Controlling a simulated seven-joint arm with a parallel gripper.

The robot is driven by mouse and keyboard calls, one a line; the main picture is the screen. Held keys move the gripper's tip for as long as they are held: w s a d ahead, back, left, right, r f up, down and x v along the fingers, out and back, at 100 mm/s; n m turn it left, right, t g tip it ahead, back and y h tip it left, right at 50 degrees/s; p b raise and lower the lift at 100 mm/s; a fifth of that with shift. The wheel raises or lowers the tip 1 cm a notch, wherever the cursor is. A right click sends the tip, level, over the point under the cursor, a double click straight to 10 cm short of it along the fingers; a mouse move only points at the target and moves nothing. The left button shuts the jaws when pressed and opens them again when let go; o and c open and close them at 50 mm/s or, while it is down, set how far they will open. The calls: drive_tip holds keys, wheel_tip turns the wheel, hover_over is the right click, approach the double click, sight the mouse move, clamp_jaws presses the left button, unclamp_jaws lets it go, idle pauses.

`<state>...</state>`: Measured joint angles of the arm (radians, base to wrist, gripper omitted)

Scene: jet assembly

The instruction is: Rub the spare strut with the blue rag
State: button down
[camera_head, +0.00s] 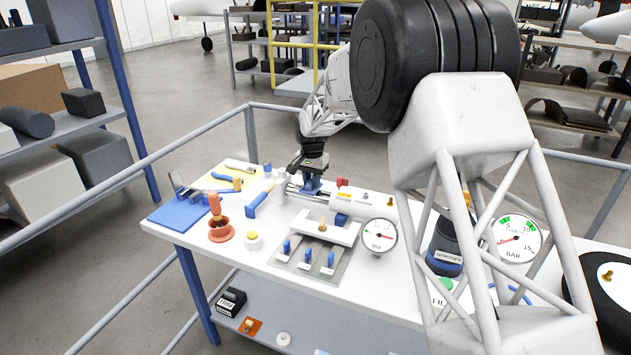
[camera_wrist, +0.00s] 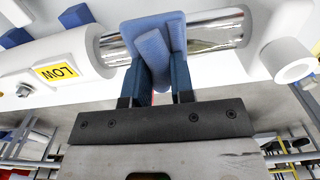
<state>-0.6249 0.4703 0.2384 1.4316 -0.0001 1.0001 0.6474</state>
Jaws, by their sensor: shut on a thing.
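My gripper (camera_head: 312,170) is over the back of the white workbench. In the wrist view, my gripper (camera_wrist: 156,78) is shut on the blue rag (camera_wrist: 152,48), a folded blue piece between the dark fingers. The rag lies against the shiny chrome rod of the spare strut (camera_wrist: 218,34) and covers part of it. In the head view the rag (camera_head: 310,186) is below the fingers, and the strut's white body (camera_head: 358,205) extends to the right.
The bench holds an orange dish (camera_head: 221,233), a blue mat (camera_head: 180,214), a fixture with blue clamps (camera_head: 315,250), a round gauge (camera_head: 379,236) and a dark jar (camera_head: 445,254). A blue-handled tool (camera_head: 259,202) lies left of the strut. My arm hides part of the right side.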

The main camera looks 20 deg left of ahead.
drive_tip(key=shift+a, duration=0.5)
drive_tip(key=shift+a+f, duration=0.1)
drive_tip(key=shift+a, duration=1.05)
drive_tip(key=shift+f, duration=0.1)
drive_tip(key=shift+d, duration=2.7)
drive_tip(key=r, duration=0.3)
drive_tip(key=shift+d, duration=0.2)
drive_tip(key=shift+r, duration=2.7)
drive_tip(key=shift+a, duration=0.1)
